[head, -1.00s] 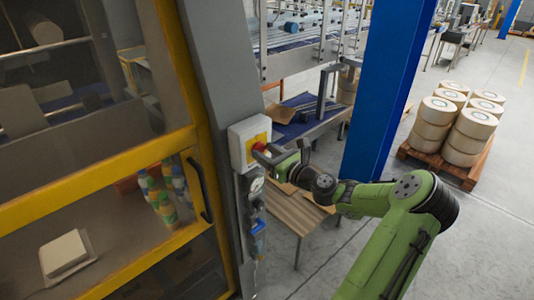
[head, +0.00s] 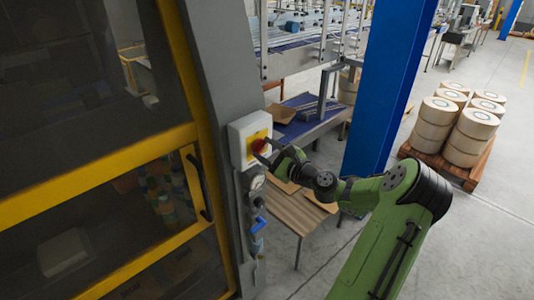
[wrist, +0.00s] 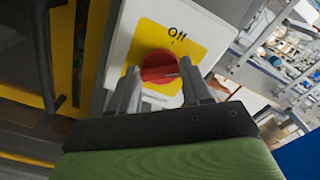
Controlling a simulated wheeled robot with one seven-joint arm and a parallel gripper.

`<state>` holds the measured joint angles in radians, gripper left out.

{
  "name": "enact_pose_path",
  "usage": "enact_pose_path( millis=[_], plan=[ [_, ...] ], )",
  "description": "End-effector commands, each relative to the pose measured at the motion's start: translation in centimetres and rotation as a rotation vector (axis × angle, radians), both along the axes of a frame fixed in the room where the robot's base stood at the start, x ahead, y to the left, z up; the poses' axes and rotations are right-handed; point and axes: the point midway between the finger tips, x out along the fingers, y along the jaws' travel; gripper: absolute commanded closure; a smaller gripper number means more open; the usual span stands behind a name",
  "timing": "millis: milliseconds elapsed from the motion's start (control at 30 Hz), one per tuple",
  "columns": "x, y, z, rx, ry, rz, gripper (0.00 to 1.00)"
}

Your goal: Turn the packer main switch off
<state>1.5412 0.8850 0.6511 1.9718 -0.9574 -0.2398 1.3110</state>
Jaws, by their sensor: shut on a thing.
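The main switch is a red rotary knob (head: 259,146) on a yellow plate, on a white box (head: 238,150) fixed to the packer's grey post. In the wrist view the knob (wrist: 158,66) sits between my two fingers, with the word "Off" printed above it on the yellow plate (wrist: 190,48). A pale mark shows at the knob's lower right; I cannot tell which position it points to. My gripper (head: 267,150) is shut on the knob, and the fingers hide part of its sides. The packer's inside, behind the yellow-framed door (head: 110,178), is dark.
A black door handle (head: 198,187) and a fitting with a blue part (head: 258,225) are left of and below my gripper. A blue pillar (head: 385,110) stands close behind my arm. Stacked rolls on a pallet (head: 443,171) are at the right, with open floor around them.

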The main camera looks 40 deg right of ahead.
Motion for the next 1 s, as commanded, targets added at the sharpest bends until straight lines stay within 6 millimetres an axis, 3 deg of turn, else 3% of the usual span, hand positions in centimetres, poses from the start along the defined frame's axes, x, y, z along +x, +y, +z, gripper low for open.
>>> enact_pose_path(
  millis=[600, 1000],
  plan=[
    [0.04, 0.25, -0.62, -0.583, -0.019, 0.003, 0.82],
    [0.02, 0.26, -0.67, -0.863, -0.026, 0.003, 0.82]
  ],
)
